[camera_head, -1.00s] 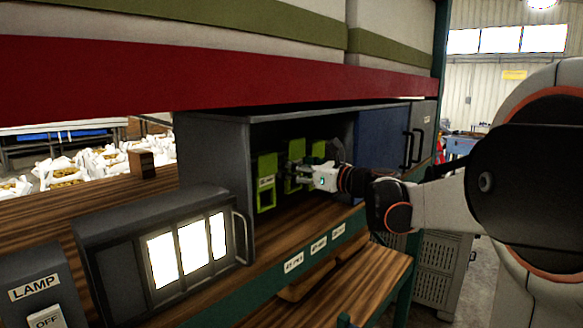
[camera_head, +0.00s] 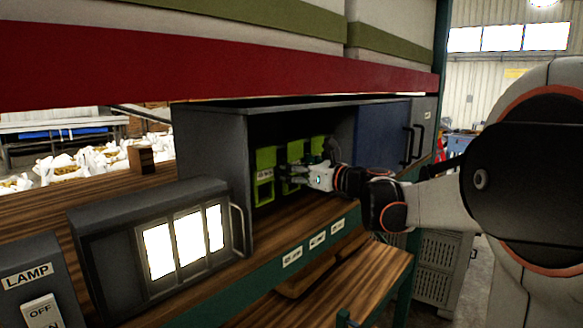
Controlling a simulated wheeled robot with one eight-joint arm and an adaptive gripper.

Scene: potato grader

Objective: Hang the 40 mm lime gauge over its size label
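Several lime gauges stand in the open dark cabinet. The left gauge (camera_head: 265,176) has a small label whose print I cannot read. A middle gauge (camera_head: 296,150) and a right gauge (camera_head: 318,146) are further along. My gripper (camera_head: 288,174) reaches into the cabinet from the right, its fingers in front of the middle gauge's lower part. I cannot tell whether the fingers touch or hold it. Three white size labels are on the front edge of the bench: left (camera_head: 292,257), middle (camera_head: 317,240) and right (camera_head: 338,226). Their sizes are too small to read.
A grey box with lit windows and a handle (camera_head: 165,240) stands left of the cabinet (camera_head: 213,160). A lamp switch (camera_head: 40,312) is at lower left. A blue door (camera_head: 383,138) bounds the opening on the right. A red beam (camera_head: 220,75) runs above.

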